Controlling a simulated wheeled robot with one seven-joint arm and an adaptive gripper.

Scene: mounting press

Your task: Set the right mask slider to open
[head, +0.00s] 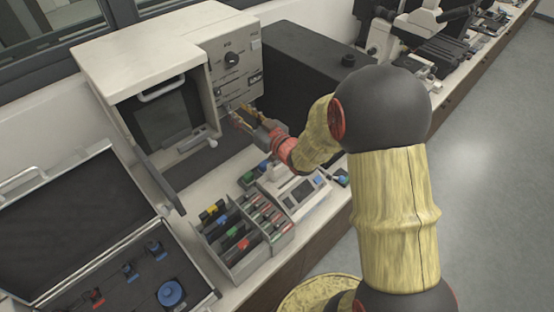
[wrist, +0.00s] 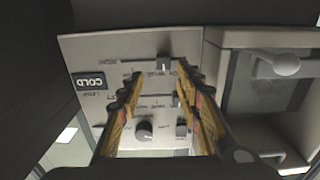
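The mounting press (head: 150,50) is a pale box with a control panel (head: 232,62) on its right front. My gripper (head: 240,117) is at the lower part of this panel in the head view and covers some of it. In the wrist view my gripper (wrist: 160,75) is open, with its two yellow fingers spread and nothing held between them. The panel behind them carries an upper slider knob (wrist: 163,64) and a middle slider knob (wrist: 176,99), partly behind the right finger. The labels are too small to tell which is the right mask slider, and contact is unclear.
The press door (head: 158,172) is open at the panel's left. A dark box (head: 310,75) stands close on the right.

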